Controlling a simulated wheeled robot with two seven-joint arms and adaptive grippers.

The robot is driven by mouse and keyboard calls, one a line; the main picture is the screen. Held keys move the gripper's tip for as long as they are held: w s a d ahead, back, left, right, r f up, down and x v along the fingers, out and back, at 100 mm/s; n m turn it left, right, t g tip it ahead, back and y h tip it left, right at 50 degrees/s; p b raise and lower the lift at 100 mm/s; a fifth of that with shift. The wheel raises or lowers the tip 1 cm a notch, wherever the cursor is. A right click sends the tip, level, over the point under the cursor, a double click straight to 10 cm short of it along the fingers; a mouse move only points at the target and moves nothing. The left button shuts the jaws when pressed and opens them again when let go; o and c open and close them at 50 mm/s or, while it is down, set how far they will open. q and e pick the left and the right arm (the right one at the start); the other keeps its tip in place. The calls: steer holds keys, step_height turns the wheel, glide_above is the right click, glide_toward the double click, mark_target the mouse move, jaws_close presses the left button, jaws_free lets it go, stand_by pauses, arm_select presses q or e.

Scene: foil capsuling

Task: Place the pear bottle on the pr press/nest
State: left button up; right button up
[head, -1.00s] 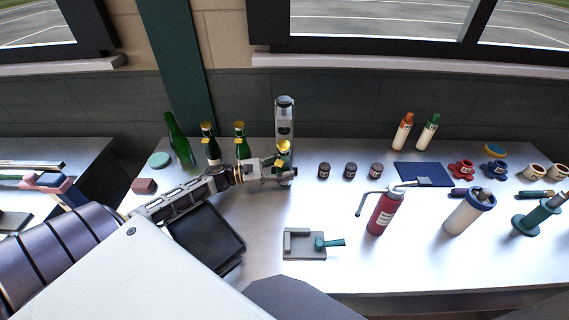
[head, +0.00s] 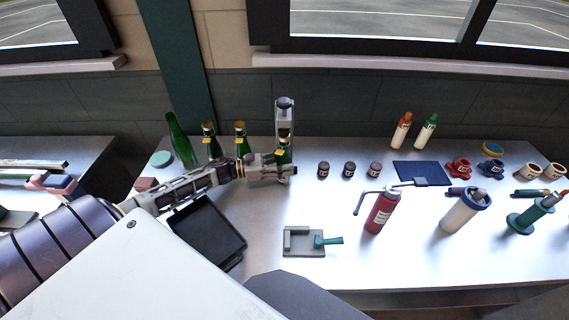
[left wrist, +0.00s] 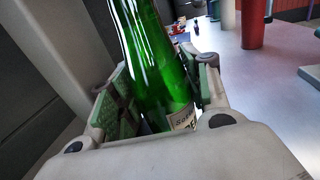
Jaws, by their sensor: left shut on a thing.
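My left gripper (head: 281,168) is shut on a green bottle (head: 283,152), taken to be the pear bottle. In the left wrist view the bottle (left wrist: 155,55) stands between the two finger pads, with a pale, partly hidden label low on it. The press (head: 285,118), a grey upright column with a rounded head, stands directly behind the held bottle in the head view. The nest at its foot is hidden by the gripper and bottle, so I cannot tell whether the bottle touches it. My right gripper is not in view.
Two gold-topped green bottles (head: 241,140) and a taller plain one (head: 179,140) stand left of the press. Dark small jars (head: 349,169) stand to its right. A black tray (head: 207,236) and a grey fixture (head: 303,246) lie nearer. The front middle bench is mostly clear.

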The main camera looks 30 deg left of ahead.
arm_select(q)
steer(key=o, duration=1)
steer(key=shift+f, duration=0.1)
steer(key=o, duration=0.3)
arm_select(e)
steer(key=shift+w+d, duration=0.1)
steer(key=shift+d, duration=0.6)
arm_select(q)
steer(key=shift+o, duration=0.2)
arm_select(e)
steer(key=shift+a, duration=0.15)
